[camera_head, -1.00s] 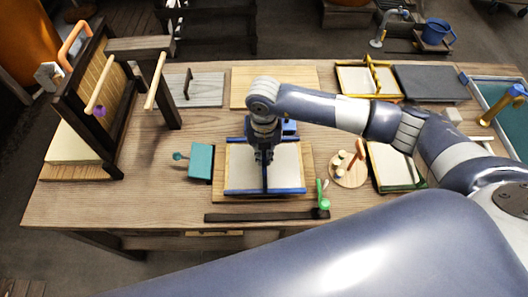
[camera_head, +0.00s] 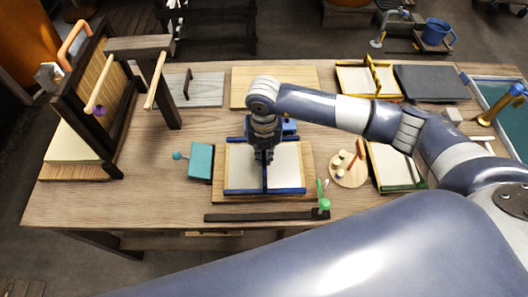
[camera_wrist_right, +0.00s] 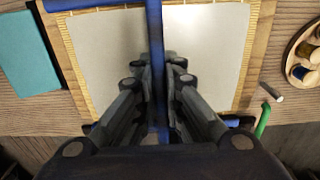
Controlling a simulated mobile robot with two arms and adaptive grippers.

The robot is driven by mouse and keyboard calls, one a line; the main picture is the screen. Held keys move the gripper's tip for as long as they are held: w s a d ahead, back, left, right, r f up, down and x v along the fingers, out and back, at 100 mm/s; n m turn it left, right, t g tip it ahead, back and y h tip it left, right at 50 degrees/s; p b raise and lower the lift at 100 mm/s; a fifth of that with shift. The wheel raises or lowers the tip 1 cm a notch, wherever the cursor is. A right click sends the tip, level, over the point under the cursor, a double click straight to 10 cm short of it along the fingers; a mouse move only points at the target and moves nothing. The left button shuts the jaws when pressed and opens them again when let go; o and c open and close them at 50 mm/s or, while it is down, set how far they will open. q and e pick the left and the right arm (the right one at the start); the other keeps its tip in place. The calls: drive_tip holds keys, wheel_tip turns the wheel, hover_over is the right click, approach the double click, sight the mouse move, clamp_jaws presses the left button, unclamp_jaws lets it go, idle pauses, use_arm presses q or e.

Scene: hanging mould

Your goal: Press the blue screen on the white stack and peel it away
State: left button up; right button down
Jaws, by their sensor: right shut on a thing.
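The blue screen (camera_head: 240,192) is a rectangular blue frame with a blue bar across its middle. It lies flat over the white stack (camera_head: 240,168) on a wooden board in the head view. In the right wrist view the blue bar (camera_wrist_right: 155,30) runs between the fingers, with the white surface (camera_wrist_right: 205,50) on both sides. My right gripper (camera_head: 264,160) points down over the middle of the screen and is shut on the blue bar; its fingertips (camera_wrist_right: 159,62) partly hide it. I cannot tell how firmly screen and stack touch. My left gripper is not in view.
A teal block (camera_head: 201,160) stands left of the board. A round tray of small items (camera_head: 348,176) and a green-edged frame (camera_head: 395,165) are to the right. A dark bar (camera_head: 260,217) lies in front. A dark wooden rack (camera_head: 75,85) stands at far left.

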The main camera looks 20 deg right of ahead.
drive_tip(key=shift+s, duration=0.1)
idle(0.3)
drive_tip(key=shift+r+p, duration=0.9)
drive_tip(key=shift+r, duration=0.3)
drive_tip(key=shift+r+p, duration=2.2)
drive_tip(key=shift+r, duration=1.35)
